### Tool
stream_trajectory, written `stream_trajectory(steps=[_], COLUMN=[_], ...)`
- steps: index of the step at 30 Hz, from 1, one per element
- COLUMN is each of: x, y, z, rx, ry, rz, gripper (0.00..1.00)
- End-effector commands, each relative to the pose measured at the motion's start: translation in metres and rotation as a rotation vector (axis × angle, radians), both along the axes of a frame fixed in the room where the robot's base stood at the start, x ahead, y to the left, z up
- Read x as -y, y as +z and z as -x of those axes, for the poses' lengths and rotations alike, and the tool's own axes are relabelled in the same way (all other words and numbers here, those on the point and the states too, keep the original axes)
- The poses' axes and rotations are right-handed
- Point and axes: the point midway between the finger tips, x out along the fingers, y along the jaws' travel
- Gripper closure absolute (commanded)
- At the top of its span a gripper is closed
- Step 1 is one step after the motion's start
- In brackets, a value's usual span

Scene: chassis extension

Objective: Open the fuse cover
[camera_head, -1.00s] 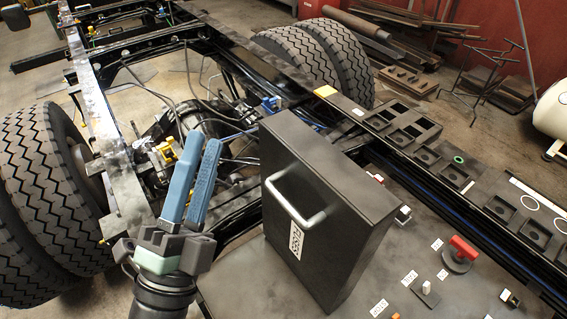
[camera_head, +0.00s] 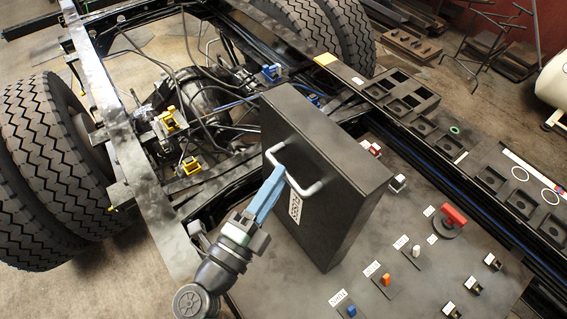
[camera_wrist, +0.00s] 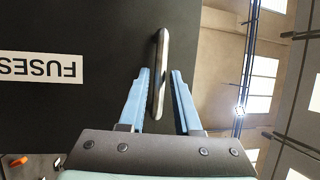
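The fuse cover (camera_head: 315,215) is a black upright box lid with a silver bar handle (camera_head: 311,190) on its face. A white label (camera_head: 295,208) sits below the handle; in the wrist view the label (camera_wrist: 40,67) reads FUSES, upside down. My gripper (camera_head: 278,175) has blue fingers and is at the handle in the head view. In the wrist view my gripper (camera_wrist: 160,75) is open, with the handle (camera_wrist: 160,72) between its two fingers. Gaps show beside the handle, and I cannot tell whether either finger touches it.
A panel (camera_head: 375,262) around the cover carries a red rotary switch (camera_head: 453,216) and several small labelled switches. Frame rails run behind it, with a black slotted rail (camera_head: 420,112) at the right. Large tyres (camera_head: 45,165) stand at the left and back.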

Motion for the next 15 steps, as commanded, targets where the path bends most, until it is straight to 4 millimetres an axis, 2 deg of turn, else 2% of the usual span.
stream_trajectory(steps=[6,15], x=[0.012,0.014], y=[0.005,0.004], z=[-0.02,-0.023], rx=[0.001,0.001], ry=[0.0,0.0], rz=[0.001,0.001], gripper=[0.68,0.68])
